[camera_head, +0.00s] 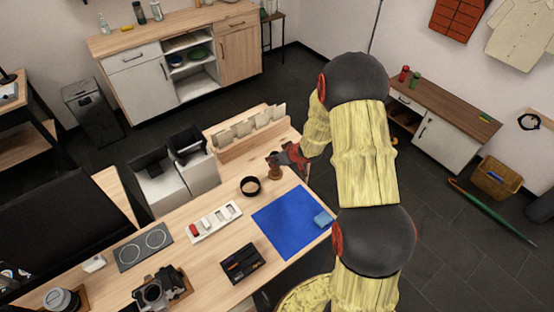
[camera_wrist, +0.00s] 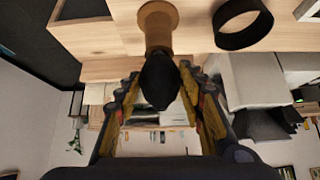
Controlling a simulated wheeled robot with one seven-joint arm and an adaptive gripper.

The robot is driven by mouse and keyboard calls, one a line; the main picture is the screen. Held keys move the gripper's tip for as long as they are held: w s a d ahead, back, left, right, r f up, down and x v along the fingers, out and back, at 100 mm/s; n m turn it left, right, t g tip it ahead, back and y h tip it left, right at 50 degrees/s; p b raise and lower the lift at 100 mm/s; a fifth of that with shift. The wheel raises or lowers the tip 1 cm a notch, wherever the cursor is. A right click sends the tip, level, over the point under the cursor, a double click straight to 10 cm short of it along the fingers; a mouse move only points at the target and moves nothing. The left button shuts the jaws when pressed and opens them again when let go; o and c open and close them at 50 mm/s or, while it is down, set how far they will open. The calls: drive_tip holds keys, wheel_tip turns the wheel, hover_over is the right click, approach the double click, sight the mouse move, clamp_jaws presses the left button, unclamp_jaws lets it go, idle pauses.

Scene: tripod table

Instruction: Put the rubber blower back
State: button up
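The rubber blower (camera_wrist: 158,80) shows in the wrist view as a black bulb with a tapered end. Its wide end is at a round tan wooden holder (camera_wrist: 158,22), which stands on the wooden table. In the head view the holder (camera_head: 276,172) is near the table's back edge, left of my gripper (camera_head: 296,157). In the wrist view the blower lies between the fingers of my gripper (camera_wrist: 158,88). The fingertips are very close to its sides, and I cannot tell whether they press on it. Whether the blower is fully seated in the holder is hidden.
A black ring (camera_head: 250,186) stands close to the holder. A wooden rack (camera_head: 248,130) with upright cards is behind it. A blue mat (camera_head: 290,220), a white tray (camera_head: 213,222), a black box (camera_head: 242,264) and a camera (camera_head: 160,290) occupy the table.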

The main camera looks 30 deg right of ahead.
drive_tip(key=shift+r, duration=0.15)
drive_tip(key=shift+f, duration=0.4)
drive_tip(key=o, duration=0.6)
